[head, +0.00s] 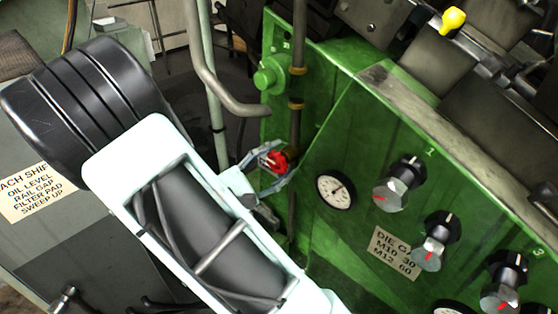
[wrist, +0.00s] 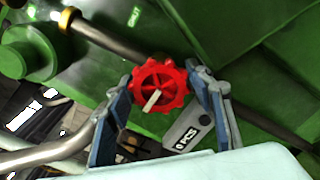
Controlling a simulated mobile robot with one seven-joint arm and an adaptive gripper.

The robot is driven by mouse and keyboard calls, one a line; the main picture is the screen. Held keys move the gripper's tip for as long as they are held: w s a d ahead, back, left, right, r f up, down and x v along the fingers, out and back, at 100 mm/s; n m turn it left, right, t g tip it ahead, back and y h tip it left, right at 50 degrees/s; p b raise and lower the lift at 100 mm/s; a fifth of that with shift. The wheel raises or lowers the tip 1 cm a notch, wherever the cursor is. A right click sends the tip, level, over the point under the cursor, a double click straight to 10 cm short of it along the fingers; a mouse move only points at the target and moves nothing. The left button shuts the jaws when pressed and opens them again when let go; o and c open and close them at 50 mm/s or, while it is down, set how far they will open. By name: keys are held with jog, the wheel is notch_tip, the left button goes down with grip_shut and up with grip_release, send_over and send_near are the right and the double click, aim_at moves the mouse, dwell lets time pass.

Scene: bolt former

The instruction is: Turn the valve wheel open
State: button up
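The red valve wheel (wrist: 158,87) is in the upper middle of the wrist view, with a pale bar or mark across its face. In the head view the wheel (head: 277,161) is small and partly hidden, in front of the green panel by a vertical pipe. My gripper (head: 272,165) is at the wheel. In the wrist view my gripper (wrist: 160,78) has its two blue-grey fingers apart, one on each side of the wheel. The fingertips are very near the rim; I cannot tell whether they touch it.
The green machine panel (head: 340,240) fills the right, with a round gauge (head: 336,189) and several black-and-silver knobs (head: 398,184) beside the wheel. A bent grey pipe (head: 209,75) runs close to the left. A grey tag reading "0 PCS" (wrist: 188,127) shows below the wheel.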

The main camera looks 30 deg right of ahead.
aim_at(275, 162)
jog(key=v, duration=1.2)
jog(key=w+d+n, duration=0.1)
jog(key=d+n, duration=0.1)
jog(key=d, duration=0.1)
jog(key=w+d+n+b, duration=0.1)
jog(key=d+n, duration=0.1)
jog(key=n, duration=0.1)
jog(key=w+d+n+b, duration=0.1)
jog(key=d+n, duration=0.1)
jog(key=d, duration=0.1)
jog(key=shift+d+r, duration=0.3)
jog(key=shift+r, duration=0.1)
dwell(0.3)
jog(key=shift+c, duration=0.5)
